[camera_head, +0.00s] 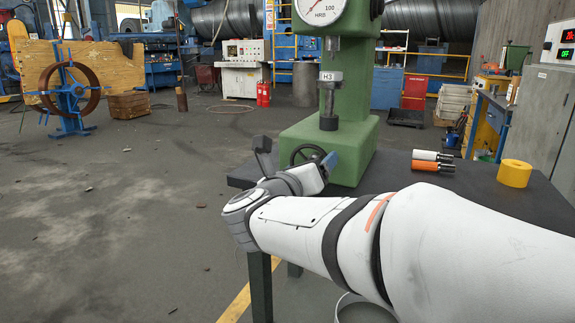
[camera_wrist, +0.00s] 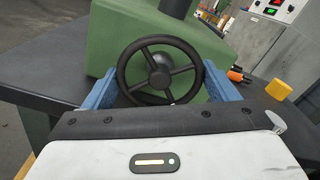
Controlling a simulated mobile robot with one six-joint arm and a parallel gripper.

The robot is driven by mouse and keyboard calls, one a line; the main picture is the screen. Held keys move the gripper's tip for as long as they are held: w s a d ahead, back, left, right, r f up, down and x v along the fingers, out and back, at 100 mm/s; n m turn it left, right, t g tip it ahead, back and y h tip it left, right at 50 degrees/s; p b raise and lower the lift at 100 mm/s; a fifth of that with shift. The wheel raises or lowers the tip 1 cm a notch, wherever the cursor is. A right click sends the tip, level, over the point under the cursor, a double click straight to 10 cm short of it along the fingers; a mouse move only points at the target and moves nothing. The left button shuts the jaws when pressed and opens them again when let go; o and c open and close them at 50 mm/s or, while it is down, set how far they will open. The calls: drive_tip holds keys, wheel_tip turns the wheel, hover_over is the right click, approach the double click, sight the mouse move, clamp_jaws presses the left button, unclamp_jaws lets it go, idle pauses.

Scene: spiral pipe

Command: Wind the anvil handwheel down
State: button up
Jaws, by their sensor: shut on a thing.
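The anvil handwheel (camera_wrist: 161,72) is a black wheel with spokes and a central hub, on the front of the green hardness tester (camera_head: 357,135). It also shows in the head view (camera_head: 300,152), partly hidden by my gripper. My gripper (camera_wrist: 162,90) is shut on the handwheel, with one blue finger at each side of the rim. In the head view, a dark vertical screw (camera_head: 328,101) carries a block marked H3 (camera_head: 330,77). The block sits just below the indenter (camera_head: 333,47), with a small gap seeming to show between them.
The tester stands on a dark table (camera_head: 395,180). An orange-and-black tool (camera_head: 432,165), a white-and-black one (camera_head: 431,155) and a yellow roll (camera_head: 514,173) lie to its right. A grey cabinet (camera_head: 541,110) stands at the far right. The floor to the left is mostly clear.

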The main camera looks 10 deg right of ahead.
drive_tip(key=shift+r+n+p, duration=0.15)
drive_tip(key=shift+n+p, duration=0.1)
drive_tip(key=shift+n, duration=0.55)
drive_tip(key=shift+r+n+p, duration=0.15)
drive_tip(key=shift+n+p, duration=0.05)
drive_tip(key=shift+n, duration=0.6)
drive_tip(key=o, duration=0.9)
drive_tip(key=shift+w+f, duration=0.1)
drive_tip(key=shift+f, duration=0.15)
